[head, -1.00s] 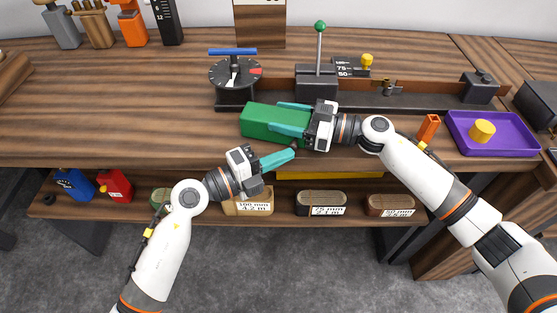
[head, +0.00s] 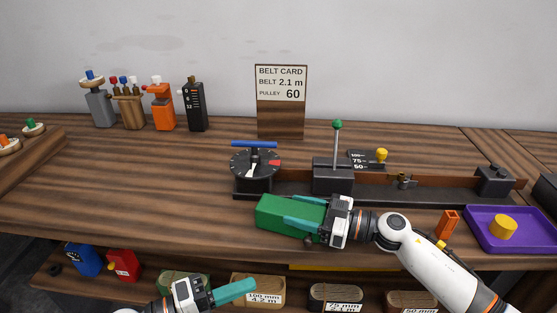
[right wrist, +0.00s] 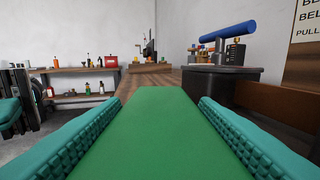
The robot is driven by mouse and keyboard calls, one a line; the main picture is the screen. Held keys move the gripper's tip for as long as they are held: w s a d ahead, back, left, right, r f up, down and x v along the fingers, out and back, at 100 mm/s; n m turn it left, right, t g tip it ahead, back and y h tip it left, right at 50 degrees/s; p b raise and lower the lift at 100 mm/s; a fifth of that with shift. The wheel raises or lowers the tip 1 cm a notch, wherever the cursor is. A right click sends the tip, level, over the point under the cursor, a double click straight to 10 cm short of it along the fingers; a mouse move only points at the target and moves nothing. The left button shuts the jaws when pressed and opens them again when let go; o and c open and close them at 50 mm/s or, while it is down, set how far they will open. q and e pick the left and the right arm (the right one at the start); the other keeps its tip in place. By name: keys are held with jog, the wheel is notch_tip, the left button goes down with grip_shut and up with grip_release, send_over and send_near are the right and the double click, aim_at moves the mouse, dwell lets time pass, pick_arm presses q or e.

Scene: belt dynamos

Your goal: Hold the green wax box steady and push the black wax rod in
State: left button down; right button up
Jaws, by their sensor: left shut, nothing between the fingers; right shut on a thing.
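The green wax box (head: 272,211) lies on the workbench near its front edge. My right gripper (head: 288,209) is shut on it, one teal finger along each long side. In the right wrist view the green box (right wrist: 160,135) fills the space between the fingers. A small dark round end (head: 308,243) shows at the box's front side, below the right gripper; it may be the black wax rod, but it is too small to be sure. My left gripper (head: 250,285) is shut and empty, in front of and below the bench edge, apart from the box.
Behind the box stand a dial with a blue handle (head: 254,165) and a black block with a green-knobbed lever (head: 333,172). A purple tray (head: 480,241) with a yellow piece is at the right. The shelf below holds several labelled belts (head: 258,288). The bench left of the box is clear.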

jog(key=shift+d+f, duration=0.1)
jog(key=o, duration=1.5)
jog(key=shift+w, duration=0.15)
